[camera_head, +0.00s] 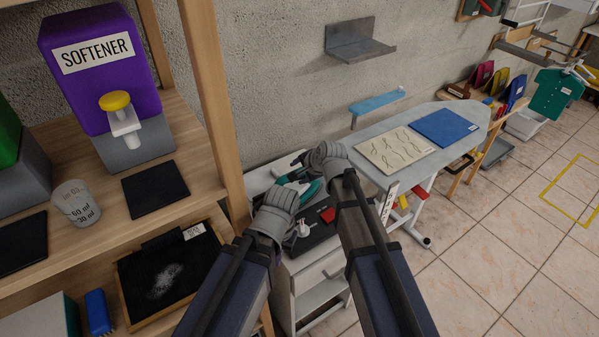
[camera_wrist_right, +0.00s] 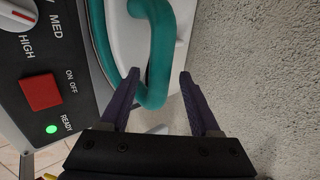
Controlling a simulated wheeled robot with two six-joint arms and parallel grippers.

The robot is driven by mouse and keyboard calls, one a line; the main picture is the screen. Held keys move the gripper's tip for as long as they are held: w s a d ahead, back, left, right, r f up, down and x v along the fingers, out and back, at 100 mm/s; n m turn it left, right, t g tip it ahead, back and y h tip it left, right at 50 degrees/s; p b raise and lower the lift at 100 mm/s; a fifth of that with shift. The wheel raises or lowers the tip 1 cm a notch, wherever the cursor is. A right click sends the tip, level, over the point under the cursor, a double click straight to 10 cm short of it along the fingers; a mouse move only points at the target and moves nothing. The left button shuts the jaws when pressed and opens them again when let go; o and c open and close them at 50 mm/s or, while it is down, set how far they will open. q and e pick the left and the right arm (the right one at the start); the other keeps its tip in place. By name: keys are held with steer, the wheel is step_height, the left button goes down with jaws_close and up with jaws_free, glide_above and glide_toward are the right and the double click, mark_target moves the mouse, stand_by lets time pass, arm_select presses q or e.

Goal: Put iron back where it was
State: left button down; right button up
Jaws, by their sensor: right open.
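The iron's teal handle (camera_wrist_right: 155,58) runs down between the fingers of my right gripper (camera_wrist_right: 158,78) in the right wrist view. The fingers are spread, with gaps on both sides of the handle. In the head view a bit of the teal iron (camera_head: 301,187) shows between my two hands; the rest is hidden by them. My left gripper (camera_head: 279,198) is just left of the iron, and its fingers are too hidden to tell their opening. A dark control panel (camera_wrist_right: 50,60) with a red switch and a lit green READY lamp is beside the handle.
A grey ironing board (camera_head: 455,115) with a blue cloth and a patterned cloth stands to the right. A wooden shelf (camera_head: 205,190) with a purple softener dispenser (camera_head: 100,70) is on the left. The rough wall (camera_wrist_right: 255,70) is close to my right gripper.

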steer(key=p+v, duration=0.9)
steer(key=v, duration=0.3)
arm_select(q)
step_height(320, 180, up, 9)
steer(key=shift+r, duration=0.2)
arm_select(e)
steer(key=s+d+f+n+g+h, duration=0.1)
steer(key=s+f+n+g+h, duration=0.1)
steer(key=s+n, duration=0.5)
steer(key=s+d+f+n+g+h, duration=0.1)
steer(key=s+n+g, duration=0.4)
steer(key=s, duration=0.8)
steer(key=f+n+h, duration=0.1)
steer(key=n+h, duration=0.1)
steer(key=n, duration=0.1)
steer(key=shift+s+f+h, duration=0.3)
steer(key=shift+s+f, duration=0.05)
arm_select(q)
steer(key=shift+f, duration=0.15)
arm_select(e)
steer(key=shift+f, duration=0.15)
